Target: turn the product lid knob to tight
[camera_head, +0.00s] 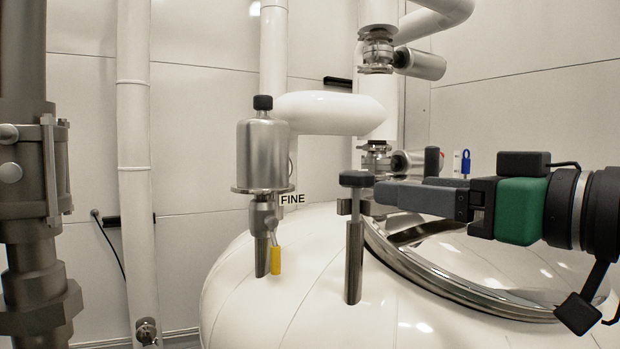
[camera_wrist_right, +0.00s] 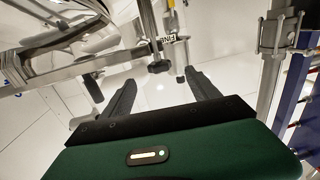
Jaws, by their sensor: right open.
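The knob (camera_head: 357,179) is a black cap on an upright metal post, at the front left edge of the shiny round lid (camera_head: 470,270) on the white tank (camera_head: 270,300). In the right wrist view the black knob (camera_wrist_right: 159,67) shows between and just beyond the two fingertips. My right gripper (camera_head: 380,192) comes in from the right at knob height, level, with its fingertips close to the knob. It is open and holds nothing; in the wrist view its dark fingers (camera_wrist_right: 160,82) are spread. Whether a finger touches the knob cannot be told. My left gripper is not in view.
A steel canister valve (camera_head: 263,155) with a yellow handle (camera_head: 275,261) stands left of the knob, beside a FINE label (camera_head: 293,199). White pipes and steel fittings (camera_head: 377,50) rise behind. A thick dark pipe (camera_head: 30,230) stands at the far left.

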